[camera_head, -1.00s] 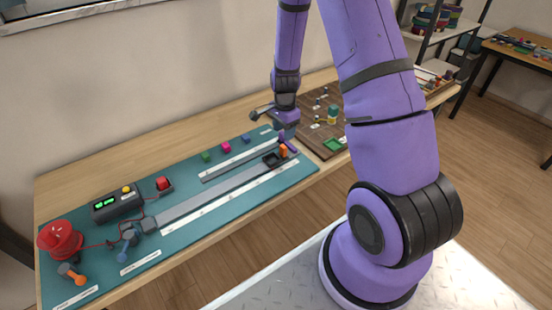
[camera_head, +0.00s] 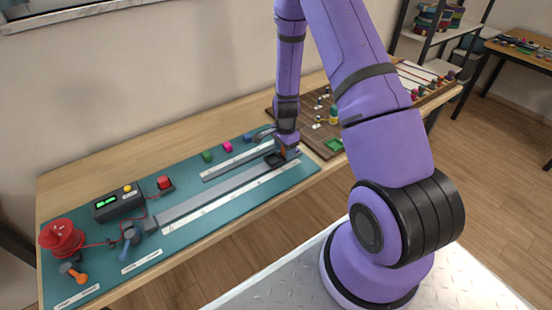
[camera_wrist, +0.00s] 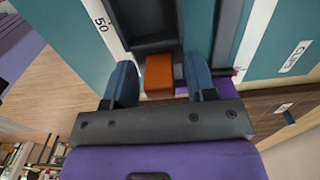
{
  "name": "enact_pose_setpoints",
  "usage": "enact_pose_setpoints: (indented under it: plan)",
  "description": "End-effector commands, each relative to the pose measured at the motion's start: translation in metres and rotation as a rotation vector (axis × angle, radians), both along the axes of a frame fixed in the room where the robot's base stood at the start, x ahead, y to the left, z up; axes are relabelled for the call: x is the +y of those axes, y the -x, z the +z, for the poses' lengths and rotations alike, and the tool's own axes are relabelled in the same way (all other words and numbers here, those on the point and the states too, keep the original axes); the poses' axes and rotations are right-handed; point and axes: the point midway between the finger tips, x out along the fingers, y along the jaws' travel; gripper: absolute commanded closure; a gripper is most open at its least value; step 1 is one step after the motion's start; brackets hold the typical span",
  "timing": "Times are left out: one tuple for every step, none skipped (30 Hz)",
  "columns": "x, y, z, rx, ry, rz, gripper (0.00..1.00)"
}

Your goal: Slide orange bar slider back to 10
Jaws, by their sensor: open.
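The orange block (camera_wrist: 159,72) of the slider shows in the wrist view at the end of a dark tray-like carriage (camera_wrist: 142,22). My gripper (camera_wrist: 160,84) is open, with one finger on each side of the orange block and gaps showing. In the head view my gripper (camera_head: 287,150) is low over the right end of the long grey rail (camera_head: 212,195), and it mostly hides the orange block. The dark carriage (camera_head: 273,159) sits at that end of the rail. A white scale strip (camera_head: 230,200) runs along the rail, and "50" is readable beside the carriage in the wrist view.
The teal mat (camera_head: 190,165) also holds a red spool (camera_head: 62,238), a dark box with a green display (camera_head: 117,206), a red button (camera_head: 164,184) and small coloured blocks. A brown board (camera_head: 325,143) with pegs lies just right of the mat.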

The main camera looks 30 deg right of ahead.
Motion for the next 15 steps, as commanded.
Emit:
enact_pose_setpoints:
  plan:
    - [0.0,-0.0001,0.0,0.0,0.0,0.0,0.49]
    - [0.0,-0.0001,0.0,0.0,0.0,0.0,0.49]
    - [0.0,0.0,0.0,0.0,0.0,0.0,0.49]
    - [0.0,0.0,0.0,0.0,0.0,0.0,0.49]
    - [0.0,0.0,0.0001,0.0,0.0,0.0,0.49]
    - [0.0,0.0,0.0001,0.0,0.0,0.0,0.58]
    - [0.0,0.0,0.0001,0.0,0.0,0.0,0.65]
    - [0.0,0.0,0.0001,0.0,0.0,0.0,0.72]
    - [0.0,0.0,0.0001,0.0,0.0,0.0,0.81]
    - [0.0,0.0,0.0001,0.0,0.0,0.0,0.88]
    - [0.0,0.0,0.0001,0.0,0.0,0.0,0.95]
    - [0.0,0.0,0.0002,0.0,0.0,0.0,0.95]
    - [0.0,0.0,0.0002,0.0,0.0,0.0,0.95]
    - [0.0003,0.0,0.0002,0.0,0.0,0.0,0.95]
    - [0.0012,-0.0001,0.0002,0.0,0.0,0.0,0.95]
